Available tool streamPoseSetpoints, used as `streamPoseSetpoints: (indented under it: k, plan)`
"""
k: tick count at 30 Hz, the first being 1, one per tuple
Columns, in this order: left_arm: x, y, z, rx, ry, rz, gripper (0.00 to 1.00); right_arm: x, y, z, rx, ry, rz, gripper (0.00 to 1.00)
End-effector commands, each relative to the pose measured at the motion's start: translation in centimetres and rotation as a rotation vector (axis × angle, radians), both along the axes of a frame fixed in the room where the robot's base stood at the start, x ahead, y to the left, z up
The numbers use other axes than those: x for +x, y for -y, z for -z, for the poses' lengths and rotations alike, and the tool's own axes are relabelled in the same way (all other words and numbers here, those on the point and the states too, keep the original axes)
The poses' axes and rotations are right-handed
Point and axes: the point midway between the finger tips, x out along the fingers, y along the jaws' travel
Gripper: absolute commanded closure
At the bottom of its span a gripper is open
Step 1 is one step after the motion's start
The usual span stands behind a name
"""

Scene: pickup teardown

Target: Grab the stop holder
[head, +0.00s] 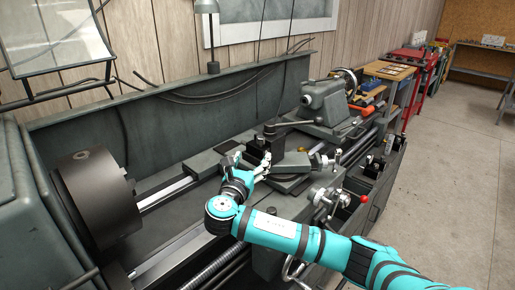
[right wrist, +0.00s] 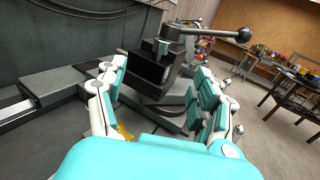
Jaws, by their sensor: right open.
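My right gripper (head: 249,164) is open at the lathe's tool post in the head view. Its two teal fingers also show in the right wrist view (right wrist: 158,85), spread apart. Straight ahead between them is a dark block (right wrist: 148,70) on the tool post (right wrist: 172,48), which has a long lever with a ball knob. The block looks like the stop holder, but I cannot tell for sure. I see no finger closed on it. In the head view the gripper partly hides this area.
The lathe's chuck (head: 97,193) is at the left and its tailstock (head: 323,100) is behind the tool post. The lever (head: 288,124) sticks out above the post. A red knob (head: 363,198) stands at the carriage front. Open floor (head: 450,170) lies to the right.

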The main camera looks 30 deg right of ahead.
Motion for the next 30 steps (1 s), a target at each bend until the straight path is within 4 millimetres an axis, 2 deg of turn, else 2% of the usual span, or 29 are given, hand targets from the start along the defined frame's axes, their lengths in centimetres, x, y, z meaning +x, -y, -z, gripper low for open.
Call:
streamPoseSetpoints:
  k: [3, 11, 16, 19, 28, 30]
  plan:
    - [0.0, 0.0, -0.6, 0.0, 0.0, 0.0, 1.0, 1.4, 1.4, -0.2, -0.001, 0.001, 0.002, 0.31]
    - [0.0, 0.0, -1.2, 0.0, 0.0, 0.001, 1.0, 2.6, 2.7, -0.4, 0.001, 0.0, 0.001, 0.31]
    - [0.0, 0.0, -2.5, -0.001, 0.0, 0.002, 1.0, 4.2, 4.8, -1.2, 0.0, 0.0, 0.003, 0.31]
    - [0.0, 0.1, -2.6, -0.001, 0.0, 0.002, 1.0, 5.1, 5.6, -0.9, 0.001, 0.0, 0.002, 0.31]
    - [0.0, 0.1, -2.6, -0.001, 0.001, 0.002, 1.0, 5.6, 6.0, -0.7, 0.004, 0.001, -0.001, 0.31]
    - [0.0, 0.1, -2.6, -0.001, 0.001, 0.002, 1.0, 5.6, 6.0, -0.7, 0.004, 0.001, -0.001, 0.38]
